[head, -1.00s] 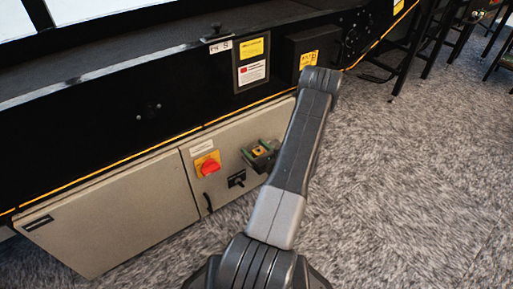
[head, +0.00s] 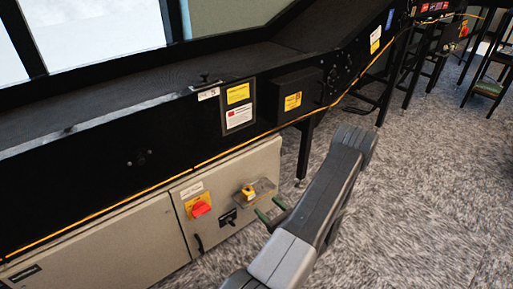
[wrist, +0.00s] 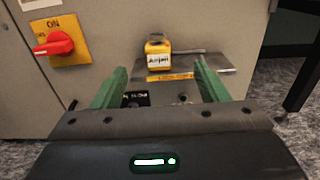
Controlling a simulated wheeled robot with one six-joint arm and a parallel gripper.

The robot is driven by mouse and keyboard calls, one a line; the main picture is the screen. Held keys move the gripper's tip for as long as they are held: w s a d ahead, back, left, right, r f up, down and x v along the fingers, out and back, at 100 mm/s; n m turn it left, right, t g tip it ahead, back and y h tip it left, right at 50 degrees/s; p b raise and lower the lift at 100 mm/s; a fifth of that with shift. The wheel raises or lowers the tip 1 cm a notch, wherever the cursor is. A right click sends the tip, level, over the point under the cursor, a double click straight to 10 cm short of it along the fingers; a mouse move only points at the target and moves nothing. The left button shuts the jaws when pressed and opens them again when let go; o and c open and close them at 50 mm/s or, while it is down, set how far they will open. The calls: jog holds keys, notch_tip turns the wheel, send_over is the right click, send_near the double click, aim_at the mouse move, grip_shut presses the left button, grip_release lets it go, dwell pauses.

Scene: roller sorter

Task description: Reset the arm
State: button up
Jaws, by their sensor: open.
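My gripper (wrist: 160,90) shows in the wrist view with its two green fingers spread apart and nothing between them. In the head view my gripper (head: 270,216) is low in front of the grey cabinet, left of my arm, with part of it hidden behind the arm.
A red rotary switch (head: 200,208) on a yellow plate and a black switch (head: 228,217) are on the grey cabinet (head: 120,245). The black conveyor (head: 100,175) runs above. Black stand legs (head: 305,150) stand at right.

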aim_at(245, 187)
jog(key=b+x, duration=0.3)
jog(key=x, duration=1.1)
jog(key=shift+s+a+f, duration=0.1)
jog(key=shift+a, duration=0.05)
jog(key=shift+r, duration=0.2)
